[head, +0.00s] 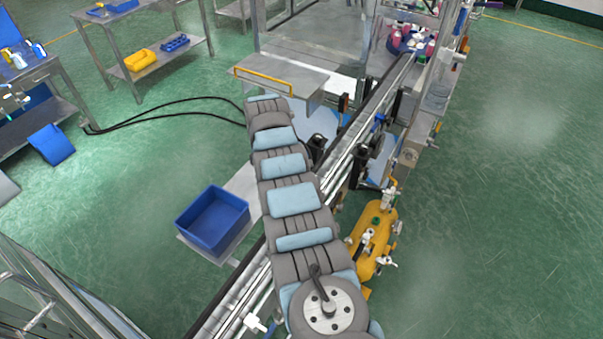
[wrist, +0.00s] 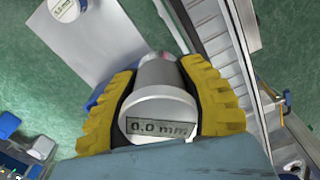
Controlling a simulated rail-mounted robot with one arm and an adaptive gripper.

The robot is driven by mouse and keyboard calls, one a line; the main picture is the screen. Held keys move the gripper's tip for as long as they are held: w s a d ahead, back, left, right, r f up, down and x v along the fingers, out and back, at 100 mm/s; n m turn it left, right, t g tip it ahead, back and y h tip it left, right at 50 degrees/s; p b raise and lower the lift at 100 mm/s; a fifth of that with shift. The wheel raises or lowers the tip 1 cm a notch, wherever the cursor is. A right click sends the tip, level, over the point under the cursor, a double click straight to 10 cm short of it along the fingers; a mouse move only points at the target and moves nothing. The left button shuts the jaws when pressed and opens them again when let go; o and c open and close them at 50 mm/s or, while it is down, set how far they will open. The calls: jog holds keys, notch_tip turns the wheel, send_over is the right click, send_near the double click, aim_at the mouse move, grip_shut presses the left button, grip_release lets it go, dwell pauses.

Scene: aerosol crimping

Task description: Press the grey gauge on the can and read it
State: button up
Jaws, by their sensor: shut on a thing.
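In the wrist view, my gripper (wrist: 158,98) has its two yellow ribbed fingers closed around a grey cylindrical gauge (wrist: 158,108). The gauge's flat end faces the camera, and its small display (wrist: 155,128) reads "0.0 mm". A narrower silvery part (wrist: 157,70) extends beyond the gauge, away from the camera. I cannot make out the can or whether the gauge touches it. In the head view, my arm hides the gripper and the gauge.
A second round gauge (wrist: 68,8) lies on a grey plate at the wrist view's top, its reading unclear. In the head view, a blue bin (head: 213,218) stands left of my arm. A conveyor rail (head: 345,165) and yellow tank (head: 372,240) are to the right.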

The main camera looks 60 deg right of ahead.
jog(key=shift+s, duration=0.2)
jog(key=shift+d+r, duration=0.1)
jog(key=shift+d, duration=0.25)
jog(key=shift+s, duration=0.25)
dwell(0.4)
jog(key=shift+s+d, duration=0.2)
jog(key=shift+d, duration=0.05)
jog(key=shift+s+d, duration=0.15)
jog(key=shift+m, duration=0.3)
jog(key=shift+s+d+r+b, duration=0.3)
jog(key=shift+s+d, duration=0.3)
jog(key=shift+s, duration=0.5)
jog(key=shift+s+d+r+b, duration=0.15)
jog(key=shift+s+d+b, duration=0.3)
jog(key=shift+s, duration=0.65)
jog(key=shift+s+d+r+b, duration=0.25)
jog(key=shift+s+d, duration=0.45)
jog(key=shift+s, duration=0.4)
